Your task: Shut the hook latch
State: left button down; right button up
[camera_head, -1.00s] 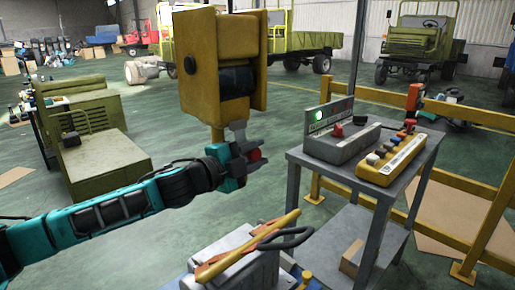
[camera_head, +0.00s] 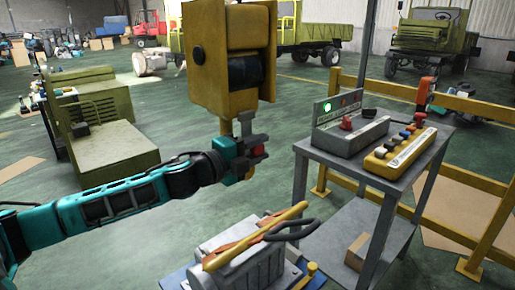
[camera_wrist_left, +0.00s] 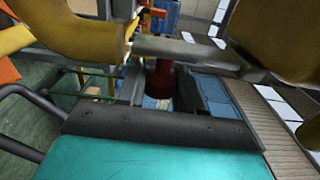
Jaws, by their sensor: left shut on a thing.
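A big yellow hook block (camera_head: 205,65) hangs in the upper middle of the head view, with its shank below it. In the left wrist view the thick yellow hook (camera_wrist_left: 85,35) curves at the upper left. A grey latch bar (camera_wrist_left: 195,52) runs across from it, with a red knob (camera_wrist_left: 160,78) below the bar. My left gripper (camera_head: 254,148) is just under the block. In the wrist view its dark fingers (camera_wrist_left: 159,92) are shut on the red knob. Whether the latch tip touches the hook is hard to tell. My right gripper is not in view.
A grey cart (camera_head: 375,170) at the right carries a control box (camera_head: 347,137) with a green light and a yellow button box (camera_head: 400,148). A yellow fence (camera_head: 470,178) stands behind it. Below my gripper is a grey machine part (camera_head: 240,262) with a yellow-orange bar. Trucks are far back.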

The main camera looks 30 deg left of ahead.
pick_arm(q)
jog(key=c, duration=0.8)
grip_release()
jog(key=shift+a, duration=0.1)
jog(key=shift+s+f, duration=0.1)
